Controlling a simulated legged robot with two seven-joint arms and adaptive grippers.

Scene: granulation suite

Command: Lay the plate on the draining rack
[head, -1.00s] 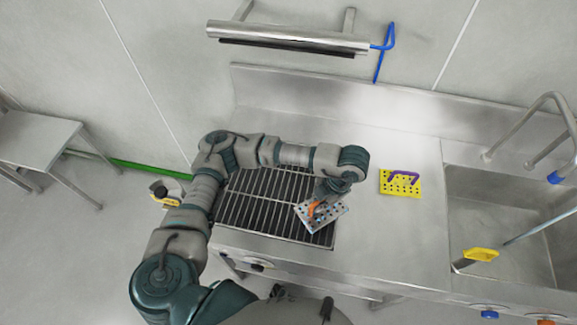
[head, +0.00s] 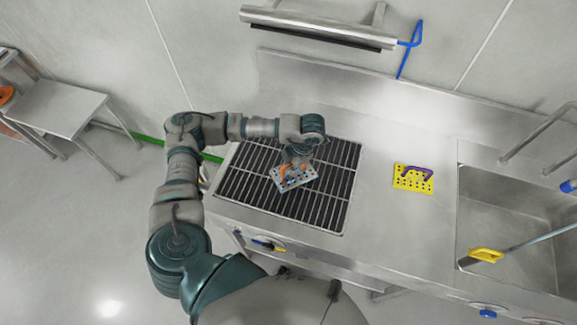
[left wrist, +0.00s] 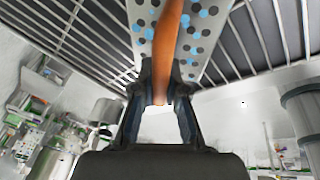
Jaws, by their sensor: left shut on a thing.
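A light grey perforated plate (head: 293,178) with an orange handle (head: 297,169) is held by my left gripper (head: 299,164) over the middle of the draining rack (head: 253,196). In the left wrist view my left gripper (left wrist: 160,98) has its fingers closed on the orange handle (left wrist: 167,45). The plate (left wrist: 201,42) shows behind the handle, with the rack bars (left wrist: 268,42) beyond. I cannot tell whether the plate touches the bars. My right gripper is not in view.
A yellow perforated plate (head: 413,179) with a purple handle lies on the steel counter right of the rack. A sink (head: 510,230) with a yellow-headed tool (head: 486,255) is farther right. A rail (head: 318,27) hangs on the wall. A steel table (head: 58,108) stands at the left.

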